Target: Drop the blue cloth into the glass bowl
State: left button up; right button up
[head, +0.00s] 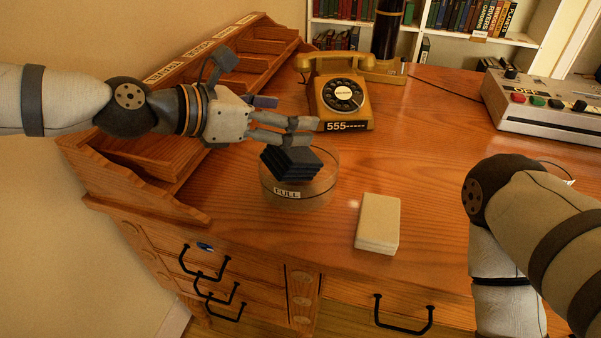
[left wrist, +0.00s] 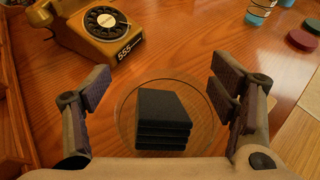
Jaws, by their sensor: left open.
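The blue cloth (head: 291,163) is a dark, folded, layered block. It is within the outline of the round glass bowl (head: 322,189), with its top standing above the rim; I cannot tell whether it rests on the bottom. The bowl stands on the desk and bears a label reading "FULL". My left gripper (head: 303,132) is open just above the cloth. In the left wrist view the cloth (left wrist: 163,118) lies inside the bowl's rim (left wrist: 122,112), between the spread fingers and apart from them. My right arm shows at lower right, its gripper out of view.
A yellow rotary telephone (head: 343,96) stands behind the bowl. A pale block (head: 378,223) lies to its right on the desk (head: 440,150). A wooden organizer (head: 150,165) is at left and a button console (head: 540,105) at far right.

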pick_arm(q)
jog(key=v, duration=1.2)
